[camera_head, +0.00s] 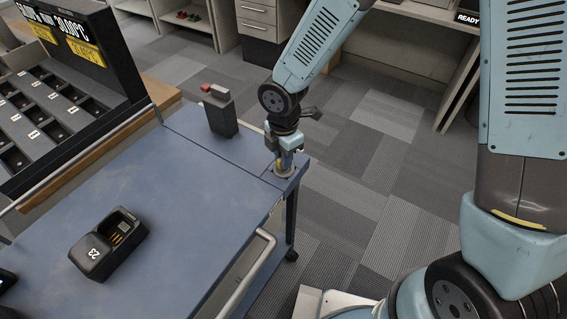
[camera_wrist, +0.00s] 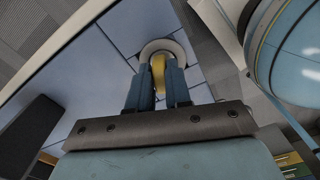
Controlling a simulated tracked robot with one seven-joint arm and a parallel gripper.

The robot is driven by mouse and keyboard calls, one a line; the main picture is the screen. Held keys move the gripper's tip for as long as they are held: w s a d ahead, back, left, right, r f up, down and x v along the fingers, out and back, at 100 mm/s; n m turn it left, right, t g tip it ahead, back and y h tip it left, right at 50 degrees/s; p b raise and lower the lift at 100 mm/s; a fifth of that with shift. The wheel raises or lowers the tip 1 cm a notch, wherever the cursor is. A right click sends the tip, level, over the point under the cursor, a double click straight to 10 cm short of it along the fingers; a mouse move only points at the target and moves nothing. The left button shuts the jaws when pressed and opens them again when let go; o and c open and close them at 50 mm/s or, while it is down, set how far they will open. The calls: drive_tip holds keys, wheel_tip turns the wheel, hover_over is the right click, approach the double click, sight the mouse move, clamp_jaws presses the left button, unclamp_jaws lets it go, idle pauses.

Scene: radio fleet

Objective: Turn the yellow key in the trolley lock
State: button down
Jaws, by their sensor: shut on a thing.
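The yellow key (camera_wrist: 158,72) shows between my two fingers in the wrist view, over a round pale lock plate (camera_wrist: 163,46). My gripper (camera_wrist: 158,80) is shut on the key. In the head view my gripper (camera_head: 284,163) points down at the back right corner of the blue trolley top (camera_head: 190,205). The lock (camera_head: 284,171) lies right under it there, and a little yellow shows between the fingers. The key's lower end and the slot are hidden, so I cannot tell how far the key is turned.
A black charger cup marked 23 (camera_head: 108,245) sits on the trolley's front left. A charging rack (camera_head: 45,110) stands behind left. Carpet is free further right.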

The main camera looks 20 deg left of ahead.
drive_tip(key=n, duration=0.5)
drive_tip(key=shift+a+n, duration=0.1)
drive_tip(key=shift+n, duration=0.3)
drive_tip(key=c, duration=1)
unclamp_jaws()
wheel_tip(320, 180, up, 14)
drive_tip(key=shift+f, duration=0.15)
